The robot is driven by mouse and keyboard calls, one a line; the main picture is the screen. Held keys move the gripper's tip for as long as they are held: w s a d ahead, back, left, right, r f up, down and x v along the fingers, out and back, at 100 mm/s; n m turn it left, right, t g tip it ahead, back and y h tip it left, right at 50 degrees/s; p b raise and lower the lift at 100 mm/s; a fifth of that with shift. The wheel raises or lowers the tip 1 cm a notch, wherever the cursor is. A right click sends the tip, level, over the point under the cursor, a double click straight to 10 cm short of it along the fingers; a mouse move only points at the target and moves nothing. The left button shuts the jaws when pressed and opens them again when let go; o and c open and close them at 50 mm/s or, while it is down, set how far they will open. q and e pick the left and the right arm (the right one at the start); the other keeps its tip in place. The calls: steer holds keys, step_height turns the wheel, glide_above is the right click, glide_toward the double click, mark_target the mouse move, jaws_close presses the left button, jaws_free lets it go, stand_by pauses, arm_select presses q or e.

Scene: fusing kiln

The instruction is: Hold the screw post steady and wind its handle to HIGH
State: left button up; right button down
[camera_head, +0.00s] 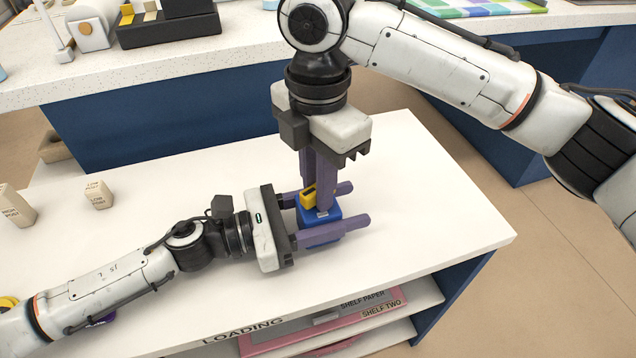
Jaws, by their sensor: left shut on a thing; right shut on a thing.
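The screw post shows as a blue body (325,230) with a yellow handle (308,196) on top, standing on the white table. My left gripper (357,204) comes in level from the left, its two purple fingers shut on the blue body from either side. My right gripper (315,203) reaches down from above, its purple fingers shut at the yellow handle. The fingers hide much of the post and handle. I cannot read any HIGH mark or tell the handle's exact turn.
A block reading LOW POST (98,195) and a larger beige block reading HIGH POST (16,208) stand at the table's left. The table's right side is clear. Shelves below the front edge hold SHELF PAPER (350,309). A speckled counter (235,45) runs behind.

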steer(key=n, duration=0.3)
steer(key=shift+n, duration=0.3)
steer(key=c, duration=1.7)
jaws_free()
steer(key=shift+r, duration=0.15)
steer(key=shift+r, duration=2.4)
steer(key=o, duration=0.6)
